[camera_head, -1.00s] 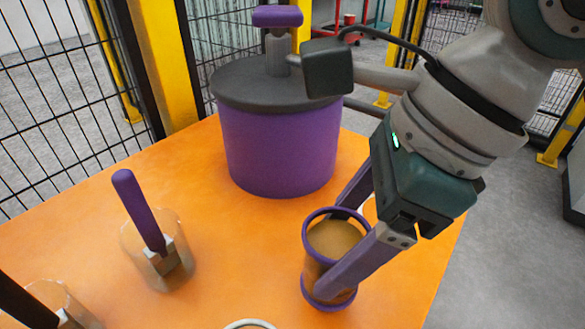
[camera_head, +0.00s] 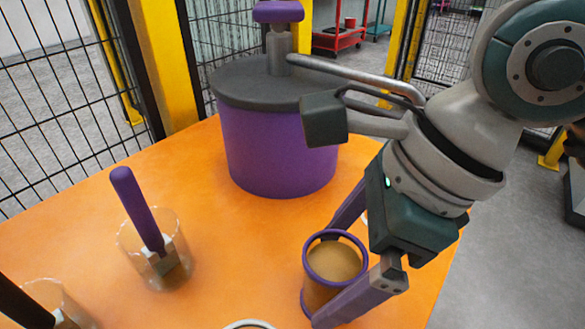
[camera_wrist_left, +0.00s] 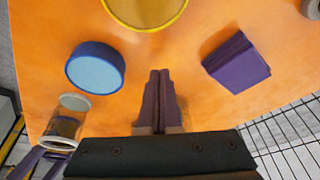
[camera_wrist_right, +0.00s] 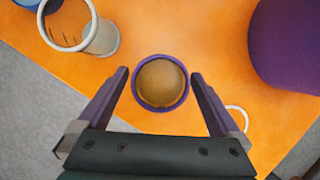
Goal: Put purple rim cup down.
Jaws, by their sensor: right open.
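The purple rim cup (camera_head: 308,283), clear with brown contents, stands upright on the orange table. It also shows from above in the right wrist view (camera_wrist_right: 160,84). My right gripper (camera_head: 326,274) is open, with one finger on each side of the cup. In the right wrist view the right gripper's fingertips (camera_wrist_right: 160,73) show a gap to the cup on both sides. My left gripper (camera_wrist_left: 160,72) shows only in the left wrist view. Its fingers are together with nothing between them.
A large purple container (camera_head: 280,150) with a grey lid stands behind the cup. A clear cup (camera_head: 185,262) holding a purple-handled tool stands left. A white-rimmed cup (camera_wrist_right: 100,38) is nearby. The left wrist view shows a blue-rimmed vessel (camera_wrist_left: 95,68) and a purple block (camera_wrist_left: 236,63).

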